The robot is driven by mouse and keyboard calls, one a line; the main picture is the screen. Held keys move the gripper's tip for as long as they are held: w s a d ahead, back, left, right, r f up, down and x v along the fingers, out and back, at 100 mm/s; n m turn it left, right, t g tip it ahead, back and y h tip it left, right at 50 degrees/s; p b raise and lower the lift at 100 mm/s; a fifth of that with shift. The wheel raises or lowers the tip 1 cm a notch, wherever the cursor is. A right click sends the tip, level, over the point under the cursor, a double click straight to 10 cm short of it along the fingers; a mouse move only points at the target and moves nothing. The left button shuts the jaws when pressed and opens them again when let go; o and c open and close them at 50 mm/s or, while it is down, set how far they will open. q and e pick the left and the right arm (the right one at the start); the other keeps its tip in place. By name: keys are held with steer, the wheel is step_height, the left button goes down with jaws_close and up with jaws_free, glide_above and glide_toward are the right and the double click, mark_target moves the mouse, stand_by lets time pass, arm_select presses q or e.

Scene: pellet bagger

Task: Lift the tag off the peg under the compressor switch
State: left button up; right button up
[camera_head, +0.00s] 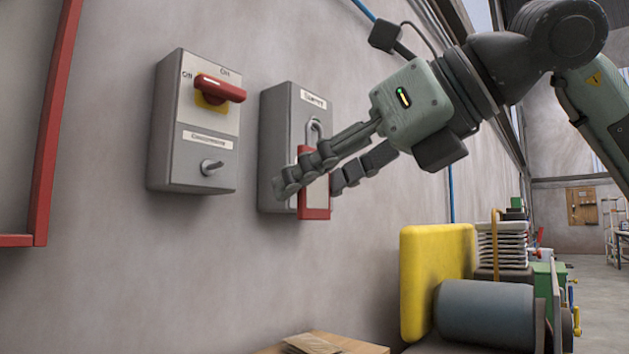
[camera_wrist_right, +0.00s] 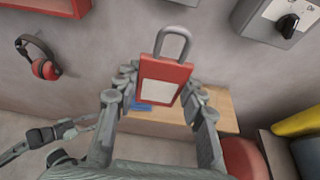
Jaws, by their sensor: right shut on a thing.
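The compressor switch box (camera_head: 197,120) is on the wall at left, with a red handle (camera_head: 218,88) and a label. The peg (camera_head: 212,167) under the handle is bare. The tag (camera_head: 315,200) is a red padlock shape with a white face and a grey loop. My right gripper (camera_head: 318,178) is shut on it, in front of a second grey box (camera_head: 277,140). In the right wrist view the tag (camera_wrist_right: 165,82) is upright between the fingers, and no peg shows through its loop. Another gripper, apparently my left (camera_wrist_right: 58,143), shows at lower left; its jaw state is unclear.
A red frame (camera_head: 42,130) is at the far left of the wall. Below right are a yellow block (camera_head: 425,280), a grey cylinder (camera_head: 485,315) and a wooden table (camera_head: 355,346). Red earmuffs (camera_wrist_right: 40,58) hang on the wall in the wrist view. The wall between is clear.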

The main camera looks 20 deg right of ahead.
mark_target(318, 200)
steer(key=shift+s+d+b, duration=0.25)
steer(key=shift+s+d, duration=0.5)
steer(key=shift+s, duration=0.3)
steer(key=shift+s+d+b, duration=0.25)
steer(key=shift+s+d, duration=0.5)
steer(key=shift+s, duration=0.25)
steer(key=shift+s+d, duration=0.75)
steer(key=shift+s, duration=0.25)
steer(key=shift+s+d, duration=0.7)
steer(key=shift+s, duration=0.3)
